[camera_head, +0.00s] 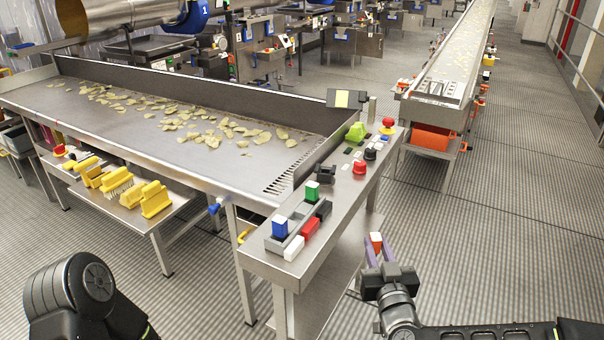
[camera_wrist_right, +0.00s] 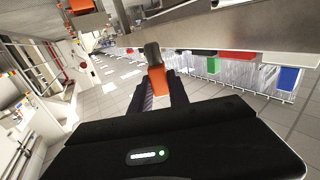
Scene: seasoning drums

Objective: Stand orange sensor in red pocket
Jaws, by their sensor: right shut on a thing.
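My right gripper (camera_head: 372,254) is shut on the orange sensor (camera_head: 376,240), upright beside the metal bench's right edge. In the right wrist view, the sensor (camera_wrist_right: 157,82) shows an orange body and dark grey end between the fingers (camera_wrist_right: 160,94). A grey rack (camera_head: 297,214) stands on the bench, left of the gripper. My left gripper is out of view.
The bench (camera_head: 262,262) also carries a red button (camera_head: 360,167) and several small parts farther back. A conveyor table (camera_head: 190,150) with chips adjoins it on the left. Yellow brushes (camera_head: 156,199) lie on a lower shelf. Open floor lies right of the bench.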

